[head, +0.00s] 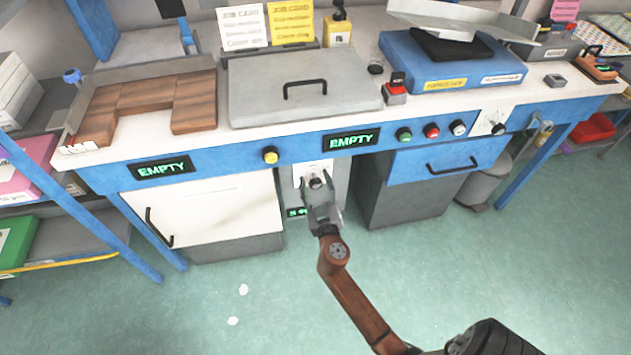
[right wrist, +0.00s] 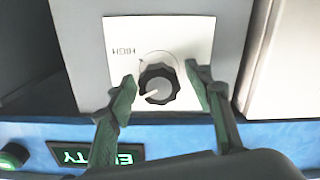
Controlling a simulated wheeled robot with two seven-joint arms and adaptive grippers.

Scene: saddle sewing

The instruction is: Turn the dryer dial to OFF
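The dryer dial is a black scalloped knob with a pale pointer; it shows in the right wrist view (right wrist: 159,84) and on a white plate (right wrist: 192,40) below the bench front. The plate carries the word HIGH, upside down in that view. In the head view the dial (head: 316,183) is partly covered by my right gripper (head: 319,192). In the right wrist view my right gripper (right wrist: 160,90) is open, with one finger on each side of the dial and gaps between fingers and knob. No OFF mark is readable. My left gripper is not in view.
Above the dial runs the blue bench front with EMPTY displays (head: 351,139), a yellow button (head: 270,155) and several other buttons. A white door (head: 205,212) is left of the dial, and a drawer (head: 447,163) is to its right. The floor in front is mostly clear.

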